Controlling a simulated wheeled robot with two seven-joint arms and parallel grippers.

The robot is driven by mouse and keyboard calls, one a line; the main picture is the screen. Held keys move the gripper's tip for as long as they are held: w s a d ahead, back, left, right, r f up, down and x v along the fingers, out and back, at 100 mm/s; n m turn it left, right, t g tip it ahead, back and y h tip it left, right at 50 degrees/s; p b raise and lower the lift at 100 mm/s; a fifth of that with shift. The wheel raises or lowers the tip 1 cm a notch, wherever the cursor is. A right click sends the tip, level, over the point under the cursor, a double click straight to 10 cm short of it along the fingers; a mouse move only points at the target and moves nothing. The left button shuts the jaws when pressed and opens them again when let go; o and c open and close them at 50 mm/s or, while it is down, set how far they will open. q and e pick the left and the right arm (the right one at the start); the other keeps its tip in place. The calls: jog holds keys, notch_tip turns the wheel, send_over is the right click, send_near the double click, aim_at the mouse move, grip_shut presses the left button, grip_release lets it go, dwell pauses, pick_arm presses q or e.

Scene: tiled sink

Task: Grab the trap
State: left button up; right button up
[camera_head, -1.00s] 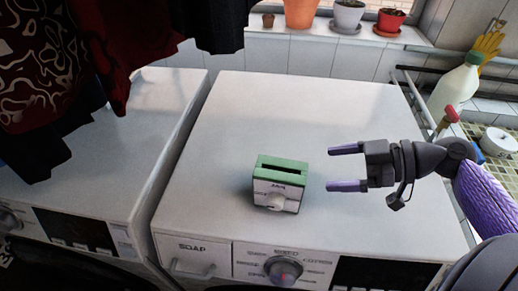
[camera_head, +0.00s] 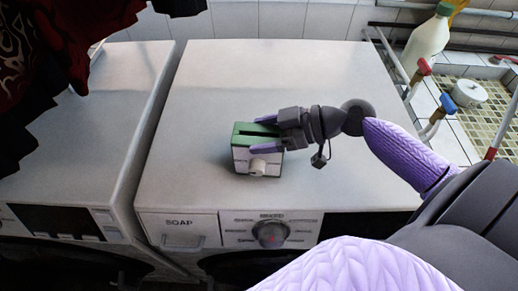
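The trap (camera_head: 242,157) is a small white box with a green slotted top and a round knob on its front. It stands upright on top of the right-hand washing machine (camera_head: 205,100). My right gripper (camera_head: 262,134) reaches in from the right, with its purple fingers spread. One finger lies along the far top side of the box and the other in front of its near face. The fingers straddle the box; I cannot tell whether they touch it. My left gripper is not in view.
A second washing machine (camera_head: 100,150) stands to the left. Dark and red clothes (camera_head: 60,40) hang at the upper left. A bottle (camera_head: 428,42), pipes and a tiled sink (camera_head: 480,120) are at the right. The machine top around the trap is clear.

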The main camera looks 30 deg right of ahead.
grip_shut()
